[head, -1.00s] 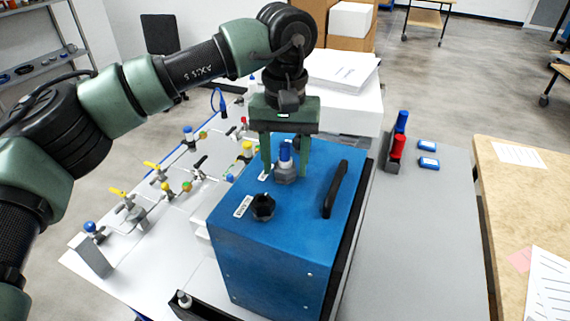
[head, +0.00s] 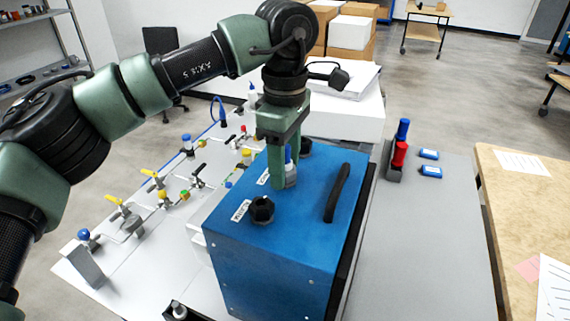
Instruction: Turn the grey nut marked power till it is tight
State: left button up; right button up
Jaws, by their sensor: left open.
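A grey nut (head: 291,180) with a blue plug (head: 288,155) standing up from it sits on top of the blue analyser box (head: 272,262). A small white label (head: 264,178) lies beside it; I cannot read its word. My left gripper (head: 286,173) points straight down over this nut, fingers open. One finger stands in front and partly hides nut and plug; the other is mostly hidden behind. I cannot tell whether the fingers touch the nut. My right gripper is not in view.
A black socket (head: 261,209) with its own label and a black handle (head: 337,192) are on the box top. Another dark fitting (head: 305,147) is behind the gripper. Pipes with coloured valves are at left.

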pick_arm(q)
grip_shut()
jog(key=shift+r+m+p, duration=0.15)
jog(key=shift+m+p, duration=0.45)
jog(key=shift+m, duration=0.3)
jog(key=shift+m+p, duration=0.3)
jog(key=shift+m, duration=0.5)
jog(key=m+p, duration=0.1)
jog(key=m, duration=0.5)
jog(key=shift+p, duration=0.4)
jog(key=m+p, duration=0.1)
jog(key=m, duration=0.5)
jog(key=shift+m, duration=0.4)
jog(key=m, duration=0.4)
jog(key=shift+m+p, duration=0.3)
jog(key=shift+m, duration=0.1)
jog(key=m, duration=0.3)
grip_release()
